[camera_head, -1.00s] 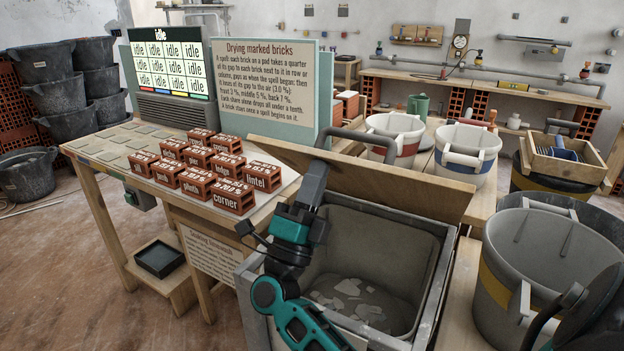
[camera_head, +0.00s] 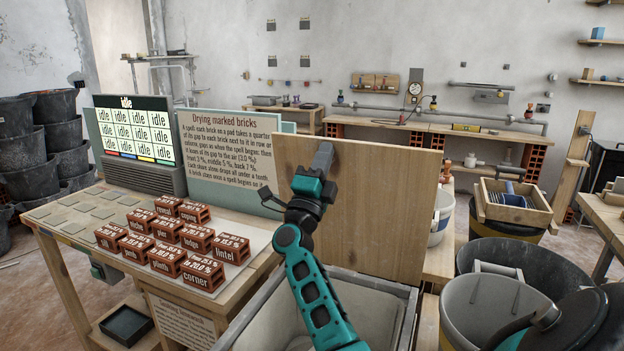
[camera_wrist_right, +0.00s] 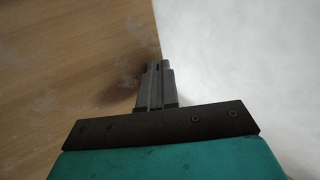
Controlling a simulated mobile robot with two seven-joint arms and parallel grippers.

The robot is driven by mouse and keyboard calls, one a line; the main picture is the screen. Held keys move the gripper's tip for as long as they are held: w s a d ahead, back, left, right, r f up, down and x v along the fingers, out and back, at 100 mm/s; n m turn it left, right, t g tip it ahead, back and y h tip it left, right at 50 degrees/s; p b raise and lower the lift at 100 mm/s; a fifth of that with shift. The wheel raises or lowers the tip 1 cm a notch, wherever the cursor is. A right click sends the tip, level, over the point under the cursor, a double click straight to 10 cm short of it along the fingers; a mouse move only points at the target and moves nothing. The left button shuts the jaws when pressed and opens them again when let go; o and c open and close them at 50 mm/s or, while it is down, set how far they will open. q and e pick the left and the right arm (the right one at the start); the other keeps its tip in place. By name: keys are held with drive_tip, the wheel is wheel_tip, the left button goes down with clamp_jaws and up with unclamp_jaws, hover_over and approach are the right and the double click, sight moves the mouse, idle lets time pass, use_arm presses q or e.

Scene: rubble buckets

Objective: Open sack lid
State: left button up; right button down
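The wooden lid (camera_head: 390,220) stands raised, close to upright, at the back of the grey bin (camera_head: 411,305). It also fills the left of the right wrist view (camera_wrist_right: 70,70). My right gripper (camera_head: 322,156) is at the lid's upper part, in front of the face turned toward me. In the right wrist view its fingers (camera_wrist_right: 156,72) are together beside the lid's edge, with nothing visible between them. I cannot tell whether they touch the lid. The bin's inside is partly hidden by my right arm. My left gripper is not in view.
A table with several marked bricks (camera_head: 165,255) and a screen (camera_head: 135,130) stands left of the bin. A sign board (camera_head: 225,150) is behind. Several buckets (camera_head: 485,310) and a wooden crate (camera_head: 515,205) crowd the right side.

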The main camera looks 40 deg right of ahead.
drive_tip(key=shift+w+d+r, duration=0.2)
drive_tip(key=shift+w+d, duration=0.15)
drive_tip(key=shift+d, duration=0.45)
drive_tip(key=shift+w+d+r, duration=0.2)
drive_tip(key=shift+w+d, duration=0.1)
drive_tip(key=shift+d, duration=0.45)
drive_tip(key=s+a, duration=0.5)
drive_tip(key=a, duration=0.8)
drive_tip(key=shift+s+f+b, duration=0.2)
drive_tip(key=shift+f+b, duration=0.15)
drive_tip(key=shift+f, duration=0.05)
